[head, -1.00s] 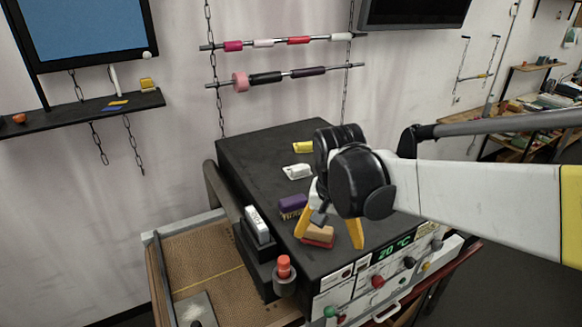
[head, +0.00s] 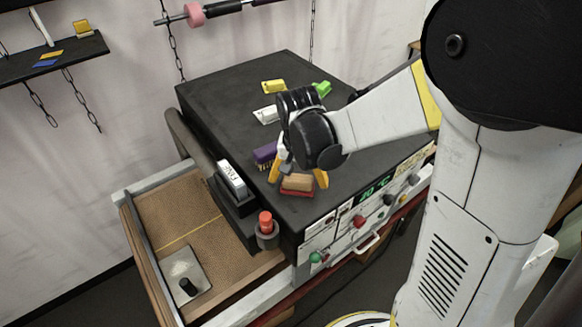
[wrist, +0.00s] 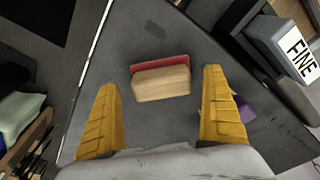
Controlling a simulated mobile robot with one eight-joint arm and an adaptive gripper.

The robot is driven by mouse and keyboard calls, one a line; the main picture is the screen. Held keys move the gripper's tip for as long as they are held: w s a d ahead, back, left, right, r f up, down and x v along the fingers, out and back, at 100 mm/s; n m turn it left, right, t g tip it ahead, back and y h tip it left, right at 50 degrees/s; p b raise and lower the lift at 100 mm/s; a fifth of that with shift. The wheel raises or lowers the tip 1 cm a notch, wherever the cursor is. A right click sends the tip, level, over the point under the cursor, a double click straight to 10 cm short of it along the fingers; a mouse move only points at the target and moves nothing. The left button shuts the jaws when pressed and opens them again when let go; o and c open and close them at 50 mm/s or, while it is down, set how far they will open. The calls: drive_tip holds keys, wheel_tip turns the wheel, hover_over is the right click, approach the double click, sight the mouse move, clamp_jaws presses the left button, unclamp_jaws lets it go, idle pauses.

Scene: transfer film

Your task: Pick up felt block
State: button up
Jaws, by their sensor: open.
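The felt block (head: 297,183), a light wooden block with a red felt layer, lies on the black box top near its front edge. My gripper (head: 298,178) is above it with yellow fingers spread, one on each side of it in the head view. In the wrist view the felt block (wrist: 161,84) shows between and beyond the open fingers, with the red layer (wrist: 158,65) along its far edge. The fingers do not appear to touch it, and nothing is held.
A purple block (head: 265,152) lies close behind the left finger. White (head: 266,115), yellow (head: 273,86) and green (head: 322,88) pieces lie farther back. A box marked FINE (head: 231,178) and a red-topped cylinder (head: 266,223) stand at the left edge. Knobs line the front panel.

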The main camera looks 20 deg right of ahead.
drive_tip(key=shift+w+f, duration=0.4)
drive_tip(key=shift+f, duration=0.45)
drive_tip(key=shift+s, duration=0.2)
drive_tip(key=c, duration=0.3)
drive_tip(key=shift+w, duration=0.1)
drive_tip(key=c, duration=1.1)
drive_tip(key=shift+r, duration=0.15)
drive_tip(key=r, duration=0.4)
drive_tip(key=shift+s+d+r+b, duration=0.15)
drive_tip(key=shift+s+d+b, duration=0.2)
drive_tip(key=shift+s, duration=0.05)
drive_tip(key=s+d+r, duration=0.4)
drive_tip(key=s, duration=0.1)
drive_tip(key=s+d+r, duration=0.2)
drive_tip(key=s+d, duration=0.1)
drive_tip(key=shift+r+b, duration=0.25)
drive_tip(key=shift+b, duration=0.05)
